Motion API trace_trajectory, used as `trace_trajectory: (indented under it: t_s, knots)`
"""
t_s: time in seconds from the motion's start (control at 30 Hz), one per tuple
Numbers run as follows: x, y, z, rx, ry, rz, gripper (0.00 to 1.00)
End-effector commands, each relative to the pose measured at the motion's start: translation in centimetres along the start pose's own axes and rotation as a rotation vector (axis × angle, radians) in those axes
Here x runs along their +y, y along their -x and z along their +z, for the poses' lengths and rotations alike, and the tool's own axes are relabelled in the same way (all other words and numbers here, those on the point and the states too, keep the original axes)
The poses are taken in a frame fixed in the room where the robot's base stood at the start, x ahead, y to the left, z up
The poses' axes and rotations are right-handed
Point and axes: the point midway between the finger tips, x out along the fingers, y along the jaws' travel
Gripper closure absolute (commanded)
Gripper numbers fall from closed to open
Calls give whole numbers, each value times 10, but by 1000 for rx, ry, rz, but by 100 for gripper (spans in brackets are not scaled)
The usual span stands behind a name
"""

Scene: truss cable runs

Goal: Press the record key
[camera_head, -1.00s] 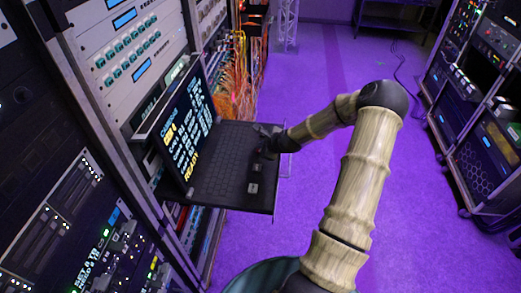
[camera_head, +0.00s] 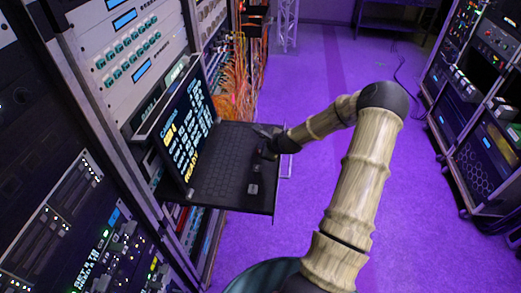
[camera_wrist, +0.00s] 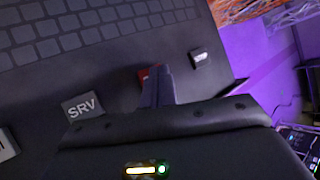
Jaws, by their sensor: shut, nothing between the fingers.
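A red key (camera_wrist: 144,72) shows in the wrist view on the dark keyboard drawer (camera_head: 232,199). My fingers cover most of it, so its label cannot be read. A grey key marked SRV (camera_wrist: 84,105) lies to its left, and a small black key with a pale label (camera_wrist: 200,58) to its right. My gripper (camera_wrist: 157,80) is shut and empty, its fingertips at the red key; whether they touch it I cannot tell. In the head view my gripper (camera_head: 262,152) is low over the drawer's right side, and a pale-topped key (camera_head: 254,189) shows nearer the front.
A tilted screen (camera_head: 187,130) with yellow and white text stands along the drawer's left side. Equipment racks (camera_head: 115,60) rise at left, with orange cables (camera_head: 238,80) behind. Another rack (camera_head: 480,110) stands at right. The purple floor between is open.

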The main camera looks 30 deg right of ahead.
Motion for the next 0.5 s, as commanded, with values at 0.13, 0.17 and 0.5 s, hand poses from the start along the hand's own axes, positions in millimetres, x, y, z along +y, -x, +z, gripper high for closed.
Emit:
trace_trajectory:
  t_s: [0.13, 0.17, 0.5]
  knots:
    - [-5, 7, 5, 0, -1, 0, 100]
    - [-5, 8, 6, 0, -1, 0, 100]
    - [-6, 8, 6, 0, 0, 0, 100]
